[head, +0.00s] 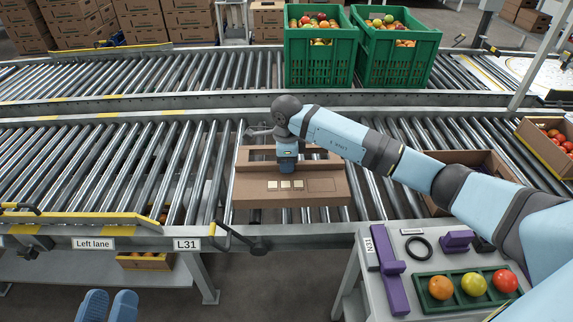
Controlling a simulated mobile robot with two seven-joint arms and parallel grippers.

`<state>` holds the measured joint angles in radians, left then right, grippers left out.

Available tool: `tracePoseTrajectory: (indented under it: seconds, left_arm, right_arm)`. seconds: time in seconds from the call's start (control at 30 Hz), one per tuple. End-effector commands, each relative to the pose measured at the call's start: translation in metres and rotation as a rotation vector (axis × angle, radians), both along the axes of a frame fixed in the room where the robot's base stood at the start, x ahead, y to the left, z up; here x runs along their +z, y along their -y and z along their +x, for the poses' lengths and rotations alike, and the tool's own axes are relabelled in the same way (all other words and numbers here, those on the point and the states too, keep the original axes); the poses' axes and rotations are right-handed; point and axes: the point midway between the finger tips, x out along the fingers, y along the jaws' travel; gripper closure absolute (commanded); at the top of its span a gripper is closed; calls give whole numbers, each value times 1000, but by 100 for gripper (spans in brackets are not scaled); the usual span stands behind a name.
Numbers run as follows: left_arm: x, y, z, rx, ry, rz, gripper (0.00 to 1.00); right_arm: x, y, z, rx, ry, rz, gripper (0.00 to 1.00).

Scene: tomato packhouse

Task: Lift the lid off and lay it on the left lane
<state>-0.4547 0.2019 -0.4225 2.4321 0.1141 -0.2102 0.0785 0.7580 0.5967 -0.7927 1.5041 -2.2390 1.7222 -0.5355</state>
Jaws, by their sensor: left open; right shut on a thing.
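A brown cardboard lid (325,199) with a row of small pale squares on it is on or just above the near roller conveyor, in the middle of the head view. A cardboard edge (243,154) shows behind it; whether the lid is raised I cannot tell. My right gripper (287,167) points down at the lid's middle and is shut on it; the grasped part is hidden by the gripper. My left gripper (108,304) is low at the left, its two blue fingers apart and empty. The left lane (95,175) is bare rollers, marked by a "Left lane" sign (92,244).
A yellow-edged rail (80,217) and a black-handled lever (235,238) line the near edge. An open carton (440,160) lies right of the lid under my arm. A side table (405,270) holds a green tomato tray (425,297). Green crates (320,70) stand on the far conveyor.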

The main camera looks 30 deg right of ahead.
Motion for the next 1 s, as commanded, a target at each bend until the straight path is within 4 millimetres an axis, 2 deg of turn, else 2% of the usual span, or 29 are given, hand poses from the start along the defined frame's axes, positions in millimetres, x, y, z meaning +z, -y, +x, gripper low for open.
tracePoseTrajectory:
  seconds: [0.17,0.6,1.0]
  left_arm:
    - [-11,1,1,-7,-23,12,57]
    - [-55,4,3,-49,-145,78,57]
    - [-72,6,2,-69,-199,106,57]
  right_arm:
    - [-12,0,0,-9,-2,1,100]
    - [-54,0,0,-7,-1,0,100]
    - [-75,0,0,-5,0,0,100]
